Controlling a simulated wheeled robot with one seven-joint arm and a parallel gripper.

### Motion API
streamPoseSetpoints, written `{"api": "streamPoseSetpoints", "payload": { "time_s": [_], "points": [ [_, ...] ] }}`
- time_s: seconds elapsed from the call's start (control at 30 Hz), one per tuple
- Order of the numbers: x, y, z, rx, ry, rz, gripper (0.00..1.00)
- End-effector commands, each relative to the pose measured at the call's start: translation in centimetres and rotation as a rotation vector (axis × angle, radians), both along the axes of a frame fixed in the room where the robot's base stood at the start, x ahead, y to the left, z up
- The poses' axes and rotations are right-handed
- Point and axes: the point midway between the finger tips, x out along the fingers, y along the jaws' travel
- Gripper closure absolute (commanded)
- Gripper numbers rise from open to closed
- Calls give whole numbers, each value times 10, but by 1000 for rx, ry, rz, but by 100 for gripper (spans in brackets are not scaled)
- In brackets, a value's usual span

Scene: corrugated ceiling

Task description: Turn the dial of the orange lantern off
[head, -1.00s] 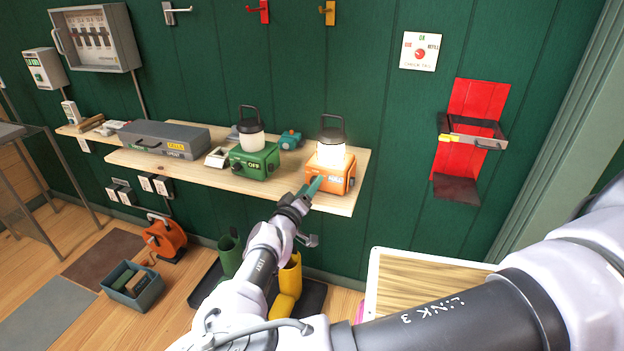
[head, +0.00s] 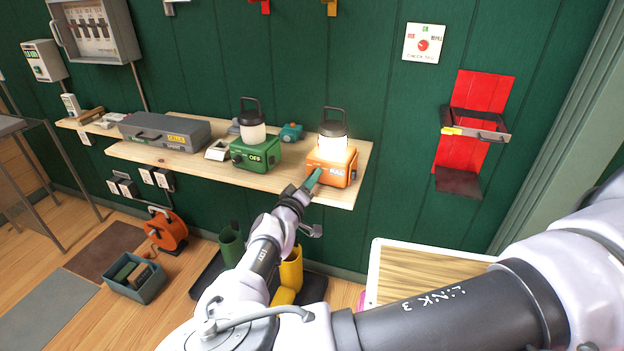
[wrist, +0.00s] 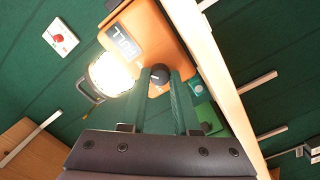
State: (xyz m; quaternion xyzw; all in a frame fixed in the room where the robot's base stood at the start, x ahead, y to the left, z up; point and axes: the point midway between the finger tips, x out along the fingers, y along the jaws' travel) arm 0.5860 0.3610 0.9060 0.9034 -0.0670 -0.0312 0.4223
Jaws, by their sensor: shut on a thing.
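The orange lantern (head: 340,178) stands near the right end of the wooden shelf, its white globe (head: 333,146) brightly lit. In the wrist view its orange body (wrist: 158,28) shows with a dark label (wrist: 125,40) whose text is hard to read. Its black dial (wrist: 160,76) lies between the tips of my gripper (wrist: 160,84). My gripper is shut on the dial, both green fingers against its sides. In the head view my gripper (head: 312,180) meets the lantern's front left side, and the dial is hidden there.
A green lantern (head: 262,158) marked OFF stands left on the same shelf (head: 210,171), with a small teal object (head: 291,131) behind. A grey case (head: 165,133) lies further left. A red wall holder (head: 470,120) hangs to the right. A table (head: 430,270) stands in front, below.

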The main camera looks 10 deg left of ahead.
Motion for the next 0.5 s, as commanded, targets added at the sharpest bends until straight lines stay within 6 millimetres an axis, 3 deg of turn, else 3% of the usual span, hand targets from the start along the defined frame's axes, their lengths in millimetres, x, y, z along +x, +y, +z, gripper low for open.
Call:
{"api": "streamPoseSetpoints", "payload": {
  "time_s": [0.5],
  "points": [
    [0,0,-1,-441,69,1,100]
  ]
}}
